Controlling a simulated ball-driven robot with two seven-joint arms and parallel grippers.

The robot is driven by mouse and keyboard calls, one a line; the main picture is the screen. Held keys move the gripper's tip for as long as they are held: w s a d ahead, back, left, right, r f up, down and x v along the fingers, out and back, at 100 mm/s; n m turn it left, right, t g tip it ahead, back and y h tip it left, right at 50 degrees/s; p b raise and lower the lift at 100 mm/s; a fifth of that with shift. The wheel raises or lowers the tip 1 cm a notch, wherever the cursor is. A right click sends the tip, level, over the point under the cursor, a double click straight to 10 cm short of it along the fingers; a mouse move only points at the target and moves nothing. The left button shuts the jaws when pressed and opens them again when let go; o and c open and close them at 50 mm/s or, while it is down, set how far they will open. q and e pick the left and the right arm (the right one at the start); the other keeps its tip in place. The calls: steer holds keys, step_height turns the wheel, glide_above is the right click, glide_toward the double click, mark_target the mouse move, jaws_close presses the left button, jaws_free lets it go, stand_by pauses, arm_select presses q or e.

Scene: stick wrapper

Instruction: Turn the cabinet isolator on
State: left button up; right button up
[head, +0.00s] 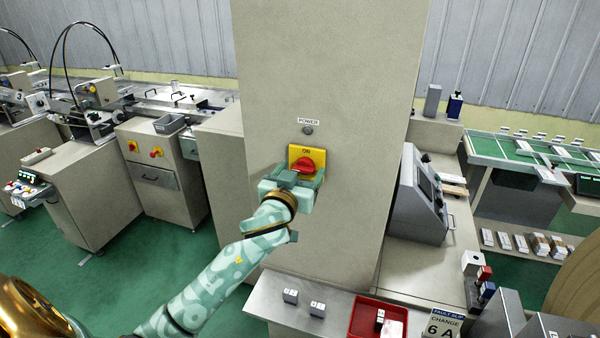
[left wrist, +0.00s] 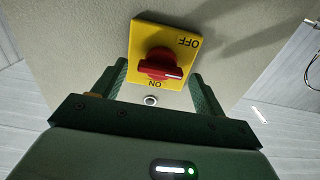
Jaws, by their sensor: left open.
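The cabinet isolator is a yellow plate (head: 293,152) with a red rotary knob (head: 306,165) on the front of a tall beige cabinet (head: 330,60). In the left wrist view the plate (left wrist: 188,53) shows ON at the bottom and OFF at the upper right. The knob (left wrist: 158,65) lies roughly crosswise there, its white mark at the right end, between the two words. My left gripper (head: 295,180) is open in front of the plate. In the left wrist view its fingers (left wrist: 160,72) stand either side of the knob; contact cannot be told. My right gripper is not in view.
A round grey lamp (head: 308,130) sits under a POWER label (head: 308,121) above the plate. A grey control panel (head: 421,195) stands right of the cabinet. A counter below holds a red tray (head: 363,318) and small blocks. Green floor lies at left.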

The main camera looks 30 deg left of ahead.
arm_select(q)
steer(key=c, duration=1)
